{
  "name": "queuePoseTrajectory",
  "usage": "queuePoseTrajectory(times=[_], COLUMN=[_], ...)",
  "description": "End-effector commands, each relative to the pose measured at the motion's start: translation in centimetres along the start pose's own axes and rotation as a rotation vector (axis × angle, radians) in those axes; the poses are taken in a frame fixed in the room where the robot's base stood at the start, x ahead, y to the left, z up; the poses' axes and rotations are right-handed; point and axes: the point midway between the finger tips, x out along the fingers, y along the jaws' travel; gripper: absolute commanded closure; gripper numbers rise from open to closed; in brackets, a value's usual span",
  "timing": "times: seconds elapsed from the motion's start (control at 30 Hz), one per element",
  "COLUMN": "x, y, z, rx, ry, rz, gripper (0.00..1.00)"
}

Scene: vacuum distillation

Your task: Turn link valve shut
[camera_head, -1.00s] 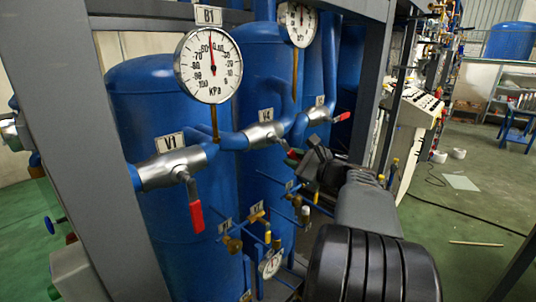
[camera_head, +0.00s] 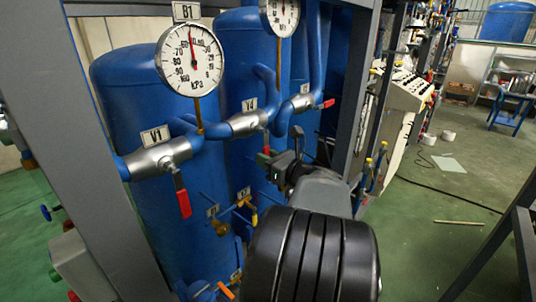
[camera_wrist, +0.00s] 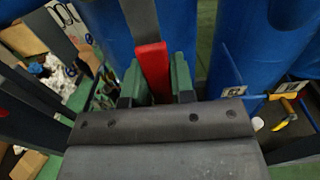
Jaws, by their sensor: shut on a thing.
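The silver valve labelled V4 (camera_head: 247,123) sits on the blue pipe in the middle of the head view. Its red lever hangs roughly downward, and its end is largely hidden by my gripper (camera_head: 266,157). In the wrist view the red lever (camera_wrist: 152,68) stands between the green finger pads of my gripper (camera_wrist: 156,88), which is shut on it. To the left, valve V1 (camera_head: 158,160) has a red lever (camera_head: 184,203) hanging down. A third valve (camera_head: 303,102) at the right has its red lever (camera_head: 328,103) pointing right, along its body.
Large blue tanks (camera_head: 135,85) stand behind the pipe. Gauge B1 (camera_head: 190,60) is above V1, and a second gauge (camera_head: 282,15) is further right. A grey frame post (camera_head: 85,130) stands at the left. Small yellow-handled valves (camera_head: 244,201) lie below. Open green floor is at the right.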

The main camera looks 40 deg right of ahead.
Motion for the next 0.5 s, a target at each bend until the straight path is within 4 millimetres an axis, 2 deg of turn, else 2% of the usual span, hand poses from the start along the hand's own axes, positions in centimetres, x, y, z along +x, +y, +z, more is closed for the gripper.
queuePoseTrajectory(times=[0.5], x=[0.04], y=[0.25], z=[0.08], rx=[0.030], ry=[-0.002], rz=[0.001], gripper=[1.00])
